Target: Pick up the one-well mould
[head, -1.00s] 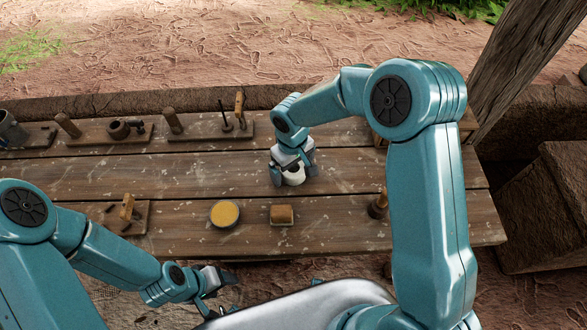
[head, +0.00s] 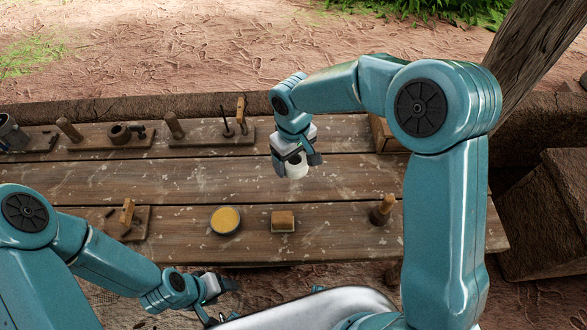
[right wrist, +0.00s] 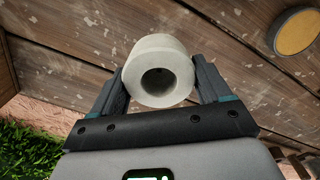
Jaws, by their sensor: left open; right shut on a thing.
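The one-well mould is a pale, round, thick-walled block with a single dark well. In the head view the mould (head: 297,170) shows below my right gripper (head: 298,163), over the middle of the bench. In the right wrist view the mould (right wrist: 153,52) sits between both fingers of my right gripper (right wrist: 158,80), its well facing the camera. My right gripper is shut on it and appears to hold it above the boards. My left gripper (head: 222,291) is open and empty, low in front of the bench's near edge.
On the bench (head: 340,225) near the front are a round dish with yellow contents (head: 225,220), a small brown block (head: 283,221) and a wooden-handled tool (head: 382,210). Tool boards (head: 212,133) line the back. A wooden box (head: 385,135) stands behind the right arm.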

